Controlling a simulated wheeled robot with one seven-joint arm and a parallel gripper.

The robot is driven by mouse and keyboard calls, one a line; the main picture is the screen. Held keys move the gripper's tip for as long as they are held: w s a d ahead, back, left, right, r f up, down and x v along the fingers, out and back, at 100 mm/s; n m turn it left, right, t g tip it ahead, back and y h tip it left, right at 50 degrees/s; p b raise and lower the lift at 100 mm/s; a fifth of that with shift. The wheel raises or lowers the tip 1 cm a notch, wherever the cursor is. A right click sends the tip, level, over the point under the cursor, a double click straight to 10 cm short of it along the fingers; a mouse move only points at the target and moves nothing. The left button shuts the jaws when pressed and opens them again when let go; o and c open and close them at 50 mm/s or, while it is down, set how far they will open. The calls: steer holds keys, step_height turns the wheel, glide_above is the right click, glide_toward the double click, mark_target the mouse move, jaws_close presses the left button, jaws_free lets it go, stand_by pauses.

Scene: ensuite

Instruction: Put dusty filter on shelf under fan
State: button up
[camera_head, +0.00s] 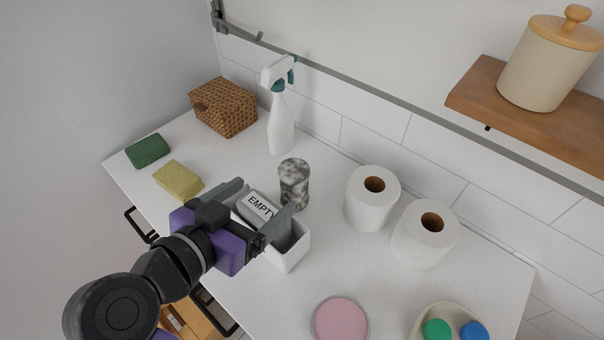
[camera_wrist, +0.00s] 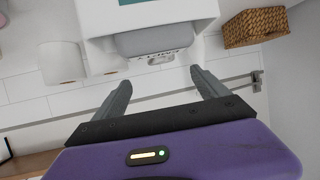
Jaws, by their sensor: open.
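A mottled grey and white cylinder (camera_head: 294,183), which looks like the dusty filter, stands upright on the white counter behind a white open box. My gripper (camera_head: 268,194) is open above the box, and nothing is visibly held between its fingers. The cylinder is just beyond the right fingertip; I cannot tell the exact gap. In the wrist view my gripper (camera_wrist: 160,76) also shows spread fingers. A wooden shelf (camera_head: 472,98) is on the wall at the right, carrying a canister. No fan is clearly in view.
The white box (camera_head: 292,256) holds a grey block labelled EMPTY (camera_head: 260,206). A spray bottle (camera_head: 281,125), two paper rolls (camera_head: 371,205), a wicker basket (camera_head: 225,112) and two sponges (camera_head: 178,181) stand around. A pink dish (camera_head: 340,320) is in front. A rail (camera_head: 345,80) crosses the wall.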

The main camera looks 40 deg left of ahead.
mark_target(287, 177)
steer(key=p+x, duration=0.1)
steer(key=x, duration=0.4)
steer(key=shift+w, duration=0.15)
steer(key=shift+f+p+x, duration=0.1)
steer(key=shift+p+x, duration=0.3)
steer(key=shift+x, duration=1.2)
steer(key=shift+f+p+x, duration=0.15)
steer(key=shift+p+x, duration=0.25)
steer(key=shift+x, duration=1.25)
steer(key=shift+a, duration=0.2)
jaws_close()
